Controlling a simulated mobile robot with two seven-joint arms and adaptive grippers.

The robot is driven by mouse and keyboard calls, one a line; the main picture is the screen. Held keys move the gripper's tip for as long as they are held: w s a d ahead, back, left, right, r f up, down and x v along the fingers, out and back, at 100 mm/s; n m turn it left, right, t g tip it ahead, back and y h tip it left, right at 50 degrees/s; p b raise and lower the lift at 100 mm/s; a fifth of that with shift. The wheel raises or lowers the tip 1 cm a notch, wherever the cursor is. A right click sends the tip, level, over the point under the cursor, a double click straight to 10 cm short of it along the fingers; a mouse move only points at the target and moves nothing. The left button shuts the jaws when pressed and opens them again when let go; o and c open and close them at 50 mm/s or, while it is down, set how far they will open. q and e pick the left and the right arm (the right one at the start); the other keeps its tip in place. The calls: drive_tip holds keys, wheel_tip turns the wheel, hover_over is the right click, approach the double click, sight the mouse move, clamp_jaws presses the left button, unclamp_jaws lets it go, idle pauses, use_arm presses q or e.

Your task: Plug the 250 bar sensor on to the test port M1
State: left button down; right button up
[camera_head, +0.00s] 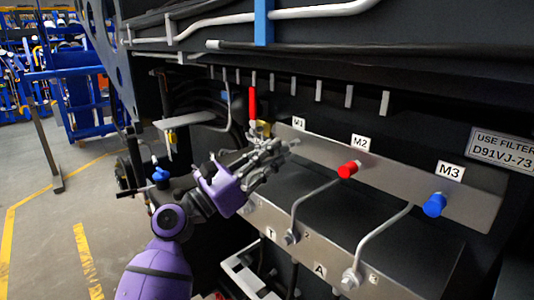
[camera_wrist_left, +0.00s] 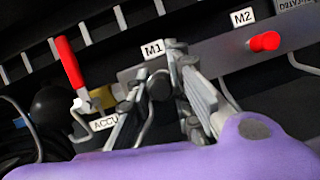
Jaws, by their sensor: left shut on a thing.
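My left gripper (camera_head: 280,150) is at the left end of the grey port plate (camera_head: 395,182), just below the M1 label (camera_head: 298,123). In the left wrist view its fingers (camera_wrist_left: 158,98) are shut on a small dark grey round part (camera_wrist_left: 158,86) under the M1 label (camera_wrist_left: 153,50). The fingers hide most of this part and the test port M1. I cannot tell whether the part is the 250 bar sensor or whether it is seated on the port. My right gripper is not in view.
A red-handled valve (camera_head: 253,104) stands close left of the gripper. A red cap (camera_head: 348,169) sits by M2 and a blue cap (camera_head: 435,205) by M3. Bent grey pipes (camera_head: 310,205) run below the plate. A blue-topped part (camera_head: 160,174) is at the left.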

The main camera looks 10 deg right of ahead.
use_arm(q)
drive_tip(key=shift+w+d, duration=0.75)
drive_tip(key=shift+d, duration=0.3)
idle(0.7)
drive_tip(key=c, duration=1.5)
unclamp_jaws()
